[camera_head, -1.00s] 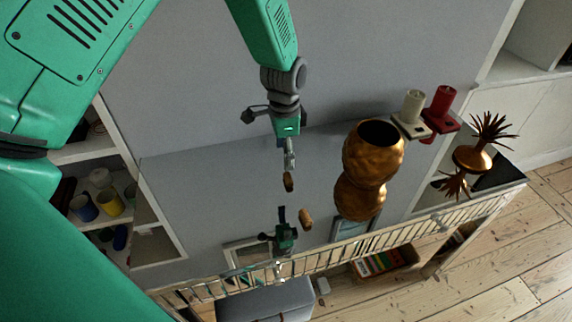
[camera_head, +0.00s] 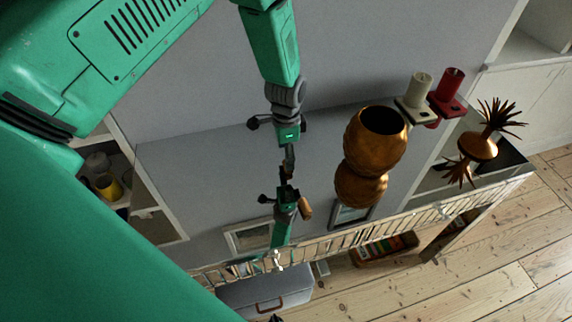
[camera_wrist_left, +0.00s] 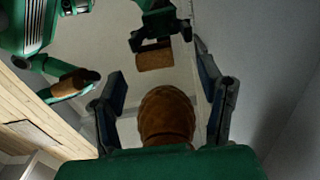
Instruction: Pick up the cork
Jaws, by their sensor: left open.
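The brown cork (camera_wrist_left: 165,117) stands between the two fingers of my left gripper (camera_wrist_left: 163,72) in the left wrist view, with a gap to each finger. My left gripper also shows in the head view (camera_head: 288,162), open, pointing down at the shiny grey top. There the gripper seems to hide the cork itself. A brown cork shape (camera_head: 305,208) shows beside a mirrored gripper and looks like a reflection. In the wrist view, two more cork shapes (camera_wrist_left: 154,57) (camera_wrist_left: 75,83) with green parts look mirrored too. My right gripper is not in view.
A gold vase (camera_head: 377,135) stands close to the right of my gripper. A metal rail (camera_head: 400,226) edges the mirror-like top. The top left of my gripper looks clear.

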